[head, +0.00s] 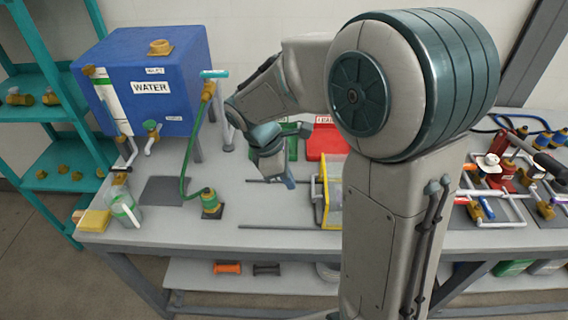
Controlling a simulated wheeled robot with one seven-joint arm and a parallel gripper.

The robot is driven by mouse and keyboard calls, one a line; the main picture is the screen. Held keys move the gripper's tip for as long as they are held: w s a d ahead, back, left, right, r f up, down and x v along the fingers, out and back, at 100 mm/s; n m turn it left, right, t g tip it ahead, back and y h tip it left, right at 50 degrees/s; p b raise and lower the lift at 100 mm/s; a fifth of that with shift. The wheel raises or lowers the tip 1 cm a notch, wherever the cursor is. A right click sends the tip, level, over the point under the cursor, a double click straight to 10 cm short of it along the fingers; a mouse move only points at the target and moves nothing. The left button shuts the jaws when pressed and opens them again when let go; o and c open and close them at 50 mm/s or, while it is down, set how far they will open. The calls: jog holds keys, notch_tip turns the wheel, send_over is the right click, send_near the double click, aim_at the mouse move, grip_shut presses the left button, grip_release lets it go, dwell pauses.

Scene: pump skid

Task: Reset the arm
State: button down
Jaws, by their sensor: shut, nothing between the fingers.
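My arm comes up at the right of centre in the head view, bends left over the grey table (265,212) and hangs down at the wrist. My gripper (290,182) points down above the middle of the table, left of a yellow-framed clear box (333,195). It is shut and holds nothing. The fingertips are small in the view, and their height over the table is hard to tell.
A blue WATER tank (150,75) stands at the back left. A green hose (188,165) runs down to a brass fitting (210,203). A clear jug (125,208) is at the left edge. Red pump parts (505,175) and pipes are at right. A teal shelf (50,115) is left.

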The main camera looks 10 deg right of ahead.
jog(key=s+d+r+m+t+y, duration=0.1)
jog(key=s+r+m+t+y, duration=0.1)
jog(key=s+m, duration=0.4)
jog(key=s+d+r+m+t+y, duration=0.2)
jog(key=s+r+m, duration=0.3)
jog(key=s+m, duration=0.2)
jog(key=shift+s+d+m+t, duration=0.15)
jog(key=shift+d+m+t, duration=0.15)
jog(key=shift+m, duration=0.9)
